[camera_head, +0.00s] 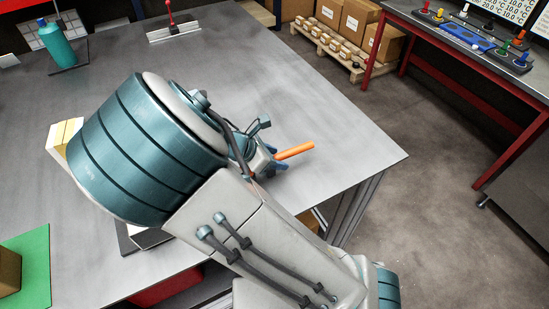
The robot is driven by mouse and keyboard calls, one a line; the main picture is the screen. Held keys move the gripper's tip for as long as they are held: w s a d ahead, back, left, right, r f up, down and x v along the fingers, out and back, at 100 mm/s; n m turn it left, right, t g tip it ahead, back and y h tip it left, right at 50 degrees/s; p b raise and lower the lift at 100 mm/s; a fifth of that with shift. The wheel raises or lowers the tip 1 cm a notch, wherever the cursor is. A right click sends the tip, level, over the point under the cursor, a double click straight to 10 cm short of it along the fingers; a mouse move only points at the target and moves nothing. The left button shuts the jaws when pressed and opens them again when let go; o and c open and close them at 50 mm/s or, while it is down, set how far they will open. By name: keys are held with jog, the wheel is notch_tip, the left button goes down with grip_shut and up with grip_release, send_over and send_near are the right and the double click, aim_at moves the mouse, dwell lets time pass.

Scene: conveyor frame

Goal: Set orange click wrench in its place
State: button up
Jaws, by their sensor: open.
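The orange handle of the click wrench (296,151) shows just right of my gripper (276,161), over the grey tabletop near its right corner. The rest of the wrench is hidden behind my gripper and arm. My gripper is open, with its dark blue fingers close beside the inner end of the orange handle. I cannot tell whether they touch it, or whether the wrench rests on the table. No place for the wrench can be made out clearly.
A rack with a red-handled tool (172,30) stands at the table's back. A teal bottle (56,45) is at back left. A green mat (33,262) lies at lower left. My arm covers a pale block (63,136) and a dark-edged tray (126,240) partly. The table's back right is clear.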

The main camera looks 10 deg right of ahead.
grip_shut()
jog(key=shift+r, duration=0.15)
